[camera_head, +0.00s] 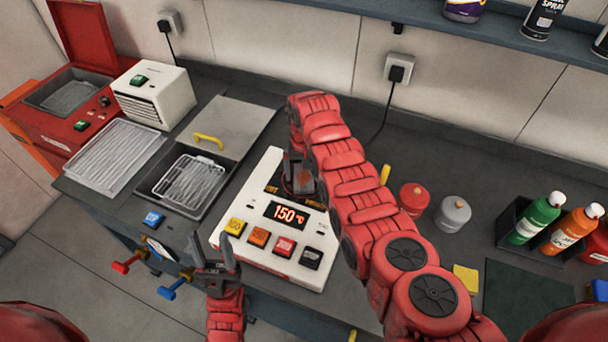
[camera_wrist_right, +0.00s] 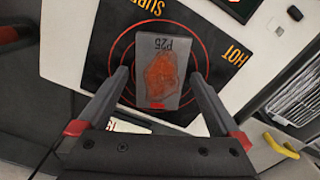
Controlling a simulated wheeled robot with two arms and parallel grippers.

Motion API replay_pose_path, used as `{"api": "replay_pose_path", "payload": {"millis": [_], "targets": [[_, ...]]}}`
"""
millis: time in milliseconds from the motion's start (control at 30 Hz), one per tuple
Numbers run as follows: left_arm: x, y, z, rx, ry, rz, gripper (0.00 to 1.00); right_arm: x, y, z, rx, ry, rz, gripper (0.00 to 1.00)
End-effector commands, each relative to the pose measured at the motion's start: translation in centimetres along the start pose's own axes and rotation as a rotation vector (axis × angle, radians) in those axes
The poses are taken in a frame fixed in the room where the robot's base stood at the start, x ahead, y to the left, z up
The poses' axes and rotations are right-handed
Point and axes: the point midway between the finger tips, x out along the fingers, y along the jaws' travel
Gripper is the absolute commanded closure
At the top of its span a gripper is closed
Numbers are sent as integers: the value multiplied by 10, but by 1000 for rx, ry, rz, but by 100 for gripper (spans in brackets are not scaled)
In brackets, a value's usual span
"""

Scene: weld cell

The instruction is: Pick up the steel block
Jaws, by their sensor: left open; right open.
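The steel block (camera_wrist_right: 160,95) is a grey rectangular piece marked P25 with an orange-brown patch on its face. In the right wrist view it lies on the black hot plate surface (camera_wrist_right: 105,50), inside orange rings. My right gripper (camera_wrist_right: 160,76) is open, with one finger on each side of the block and a gap at both sides. In the head view my right gripper (camera_head: 300,180) is over the back of the white heater unit (camera_head: 262,190), and my arm hides much of that area. My left gripper (camera_head: 214,252) is open and empty near the heater's front left corner.
The heater display (camera_head: 287,215) reads 150 °C, and the surface is lettered HOT. A sunken tray with a wire basket (camera_head: 190,183) is left of the heater. Red and grey canisters (camera_head: 453,214) and bottles (camera_head: 537,217) stand to the right.

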Motion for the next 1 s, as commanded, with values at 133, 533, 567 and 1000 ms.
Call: {"api": "replay_pose_path", "payload": {"millis": [133,533,567,1000], "targets": [[0,0,0,0,0,0,50,1,0,0,0,1,0,0],[0,0,0,0,0,0,50,1,0,-1,0,2,-1,56],[0,0,0,0,0,0,50,1,0,-1,0,3,-1,61],[0,0,0,0,0,0,50,0,0,-1,0,4,-1,100]]}}
